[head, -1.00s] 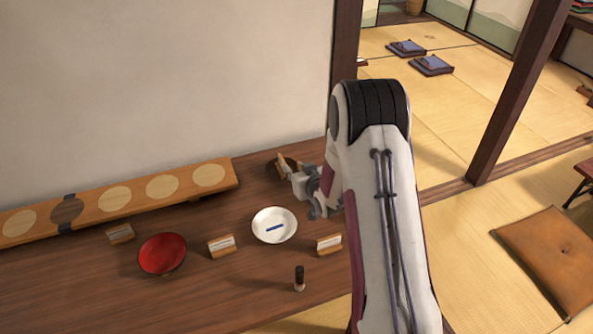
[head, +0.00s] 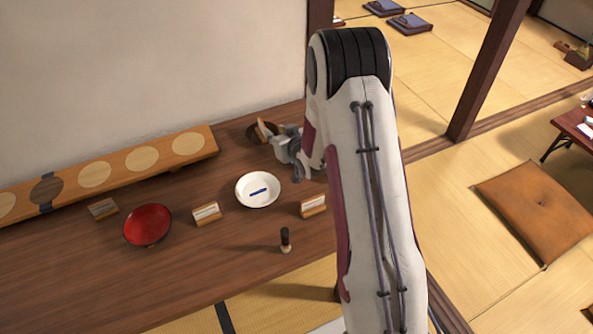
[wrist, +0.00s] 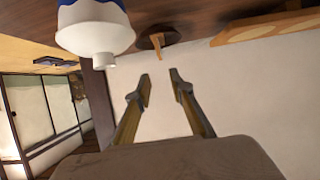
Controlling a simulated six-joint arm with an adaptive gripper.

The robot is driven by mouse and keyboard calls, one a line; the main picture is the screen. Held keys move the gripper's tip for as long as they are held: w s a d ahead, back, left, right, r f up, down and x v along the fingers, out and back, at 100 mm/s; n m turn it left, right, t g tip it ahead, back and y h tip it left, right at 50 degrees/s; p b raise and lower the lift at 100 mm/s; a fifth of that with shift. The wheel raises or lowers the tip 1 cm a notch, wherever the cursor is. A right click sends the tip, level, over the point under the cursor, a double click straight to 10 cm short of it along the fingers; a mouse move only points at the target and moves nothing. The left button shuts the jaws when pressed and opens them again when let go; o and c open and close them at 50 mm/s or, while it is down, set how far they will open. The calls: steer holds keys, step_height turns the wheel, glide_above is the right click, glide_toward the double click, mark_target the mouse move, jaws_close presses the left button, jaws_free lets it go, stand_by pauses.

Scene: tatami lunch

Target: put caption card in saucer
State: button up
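Several small caption cards in wooden stands are on the dark wooden table: one at the left (head: 103,208), one in the middle (head: 206,214) and one near my arm (head: 313,206). A white saucer (head: 245,197) with a blue mark sits between the last two. My gripper (head: 291,150) is above the table, behind the saucer and beside a dark round dish (head: 254,135) with a tan upright piece. In the wrist view my gripper (wrist: 159,74) has its fingers apart with nothing between them. The dark dish (wrist: 146,42) lies beyond the fingertips.
A red bowl (head: 147,226), a small dark upright object (head: 286,240) and a long board with round spots (head: 140,160) are on the table. A wall (head: 130,70) rises behind.

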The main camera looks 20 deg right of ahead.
steer(key=s+a+r+g+h, duration=0.1)
steer(key=s+a+r+g, duration=0.1)
steer(key=s+r, duration=0.65)
steer(key=s+a+r+g, duration=0.1)
steer(key=s+a+r, duration=0.1)
steer(key=s+r, duration=0.65)
steer(key=s+a+r+g, duration=0.2)
steer(key=s+a+r, duration=0.1)
steer(key=s, duration=1)
steer(key=s+a+r+g+y, duration=0.1)
steer(key=s+a+r, duration=0.3)
steer(key=s, duration=1)
steer(key=shift+a+g, duration=0.2)
steer(key=shift+g, duration=0.4)
